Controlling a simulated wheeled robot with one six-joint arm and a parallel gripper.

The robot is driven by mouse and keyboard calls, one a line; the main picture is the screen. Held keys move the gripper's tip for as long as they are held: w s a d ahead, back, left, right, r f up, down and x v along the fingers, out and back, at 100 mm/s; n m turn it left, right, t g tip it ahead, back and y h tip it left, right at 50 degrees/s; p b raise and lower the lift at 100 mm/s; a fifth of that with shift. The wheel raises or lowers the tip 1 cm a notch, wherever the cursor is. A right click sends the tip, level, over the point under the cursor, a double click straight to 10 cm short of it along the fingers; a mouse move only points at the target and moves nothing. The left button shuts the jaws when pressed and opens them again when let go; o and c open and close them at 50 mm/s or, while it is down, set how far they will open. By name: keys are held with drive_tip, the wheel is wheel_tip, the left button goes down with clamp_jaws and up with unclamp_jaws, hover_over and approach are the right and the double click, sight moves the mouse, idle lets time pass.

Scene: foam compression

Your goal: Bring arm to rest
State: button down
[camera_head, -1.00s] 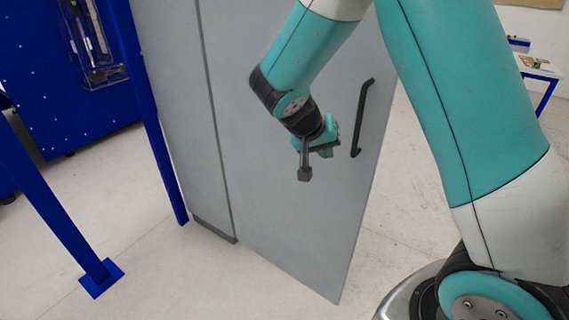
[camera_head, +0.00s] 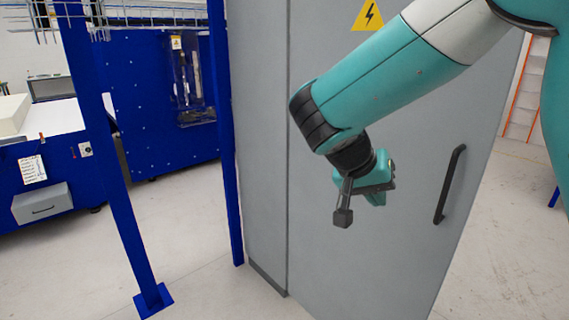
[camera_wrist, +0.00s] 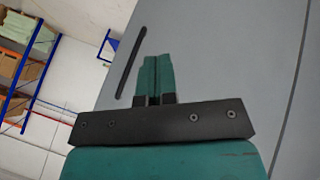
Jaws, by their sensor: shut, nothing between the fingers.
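My gripper (camera_head: 377,199) hangs below my bent wrist, in front of a grey cabinet door, and is empty. In the wrist view, its two teal fingers (camera_wrist: 155,62) are together. The grey cabinet (camera_head: 340,270) has a black handle (camera_head: 449,185) to the right of my gripper. The handle also shows in the wrist view (camera_wrist: 131,62), to the left of my fingers. I cannot tell the exact gap between my gripper and the door.
A blue post (camera_head: 112,170) stands on the floor to the left. A blue bench with a drawer (camera_head: 41,203) is at the far left. Open floor (camera_head: 195,240) lies between the post and the cabinet. Blue racks with boxes (camera_wrist: 20,40) show in the wrist view.

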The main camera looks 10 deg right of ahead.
drive_tip(key=s+a+r+n+y, duration=0.1)
drive_tip(key=s+a+n+y, duration=0.4)
drive_tip(key=s, duration=0.5)
drive_tip(key=s+a+n+g+y, duration=0.1)
drive_tip(key=s+a+n+y, duration=0.5)
drive_tip(key=s+a+n, duration=0.3)
drive_tip(key=shift+s+r+n+y, duration=0.3)
drive_tip(key=shift+s+r, duration=0.1)
drive_tip(key=shift+s, duration=0.4)
